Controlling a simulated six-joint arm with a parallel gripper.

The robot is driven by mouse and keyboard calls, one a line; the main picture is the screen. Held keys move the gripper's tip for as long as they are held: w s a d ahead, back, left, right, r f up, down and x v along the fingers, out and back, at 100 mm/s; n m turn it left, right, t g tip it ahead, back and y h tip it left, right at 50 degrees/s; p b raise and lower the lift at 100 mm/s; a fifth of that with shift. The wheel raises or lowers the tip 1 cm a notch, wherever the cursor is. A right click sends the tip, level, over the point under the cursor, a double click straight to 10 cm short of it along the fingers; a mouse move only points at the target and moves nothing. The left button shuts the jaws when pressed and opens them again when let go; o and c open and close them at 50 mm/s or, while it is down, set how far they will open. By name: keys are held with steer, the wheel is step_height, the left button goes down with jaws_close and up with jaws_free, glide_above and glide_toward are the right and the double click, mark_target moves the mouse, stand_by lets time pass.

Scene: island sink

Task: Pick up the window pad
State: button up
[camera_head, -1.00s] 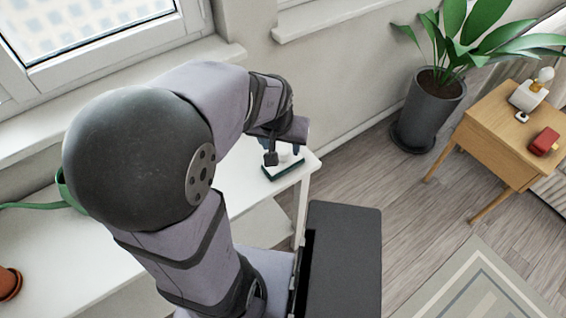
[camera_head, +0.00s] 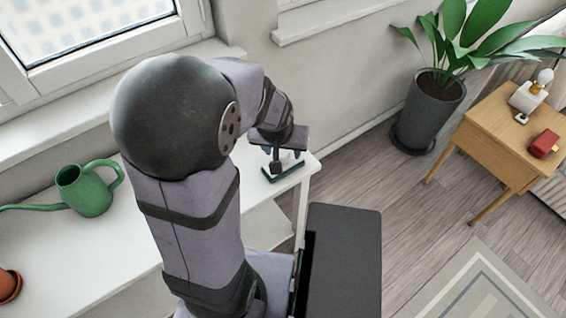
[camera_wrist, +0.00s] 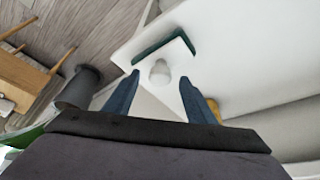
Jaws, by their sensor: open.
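The window pad (camera_head: 284,172) lies on the right end of a white table, with a dark green edge and a pale upper part. In the wrist view it has a white body with a rounded grey-white knob (camera_wrist: 160,72) and a dark green strip (camera_wrist: 163,44) along its far side. My gripper (camera_wrist: 165,88) is open, its two blue fingers on either side of the knob in that picture, apart from it as far as I can tell. In the head view my gripper (camera_head: 283,152) is just above the pad and partly hides it.
A green watering can (camera_head: 88,190) and a terracotta pot (camera_head: 9,284) stand on the white table (camera_head: 90,250) to the left. A potted plant (camera_head: 432,105) and a wooden side table (camera_head: 505,130) stand to the right on the floor. The wall and window sill are behind.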

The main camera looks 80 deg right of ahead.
mark_target(283, 152)
steer(key=shift+x, duration=1.4)
steer(key=shift+c, duration=0.5)
steer(key=c, duration=1.1)
steer(key=shift+r, duration=0.15)
steer(key=shift+c, duration=0.3)
step_height(283, 152, up, 10)
steer(key=shift+f, duration=0.1)
steer(key=shift+o, duration=1.3)
